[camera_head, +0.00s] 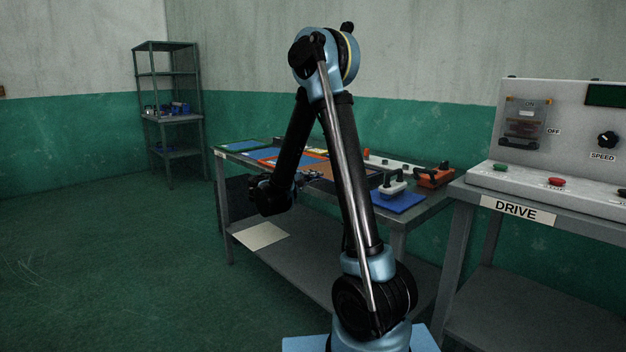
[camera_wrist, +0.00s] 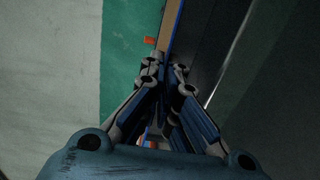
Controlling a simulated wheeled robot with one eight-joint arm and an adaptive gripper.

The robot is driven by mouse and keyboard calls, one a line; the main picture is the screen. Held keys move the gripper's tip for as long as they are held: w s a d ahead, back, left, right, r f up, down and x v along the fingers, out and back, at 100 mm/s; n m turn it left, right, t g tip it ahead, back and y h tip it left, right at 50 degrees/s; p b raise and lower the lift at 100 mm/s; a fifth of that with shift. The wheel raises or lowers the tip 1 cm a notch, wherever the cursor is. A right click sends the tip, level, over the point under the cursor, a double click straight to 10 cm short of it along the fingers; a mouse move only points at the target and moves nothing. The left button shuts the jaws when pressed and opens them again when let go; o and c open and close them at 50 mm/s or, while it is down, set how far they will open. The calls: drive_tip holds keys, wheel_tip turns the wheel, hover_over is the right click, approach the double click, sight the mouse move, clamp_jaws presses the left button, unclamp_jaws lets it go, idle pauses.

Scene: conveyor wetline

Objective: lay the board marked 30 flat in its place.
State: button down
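No number 30 can be read in either view, so I cannot tell which board bears it. Flat boards lie on the grey table: a blue one with a green border (camera_head: 240,146), a blue one near a red-orange edge (camera_head: 264,154), and a brown-orange area (camera_head: 318,170) partly behind my arm. A pale flat sheet (camera_head: 261,236) lies on the table's lower shelf. In the head view, my wrist hangs at the table's front side, and the fingers are hard to make out.
A blue pad (camera_head: 398,201) with a white handled block (camera_head: 391,186) and an orange block (camera_head: 434,177) are at the table's right end. The DRIVE console (camera_head: 556,182) stands to the right. A shelf rack (camera_head: 168,116) stands at back left. The left floor is clear.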

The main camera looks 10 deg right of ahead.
drive_tip(key=shift+w+d, duration=0.4)
drive_tip(key=shift+d, duration=0.1)
idle(0.3)
drive_tip(key=c, duration=1.9)
unclamp_jaws()
drive_tip(key=o, duration=0.3)
drive_tip(key=shift+o, duration=0.2)
drive_tip(key=shift+v, duration=2.75)
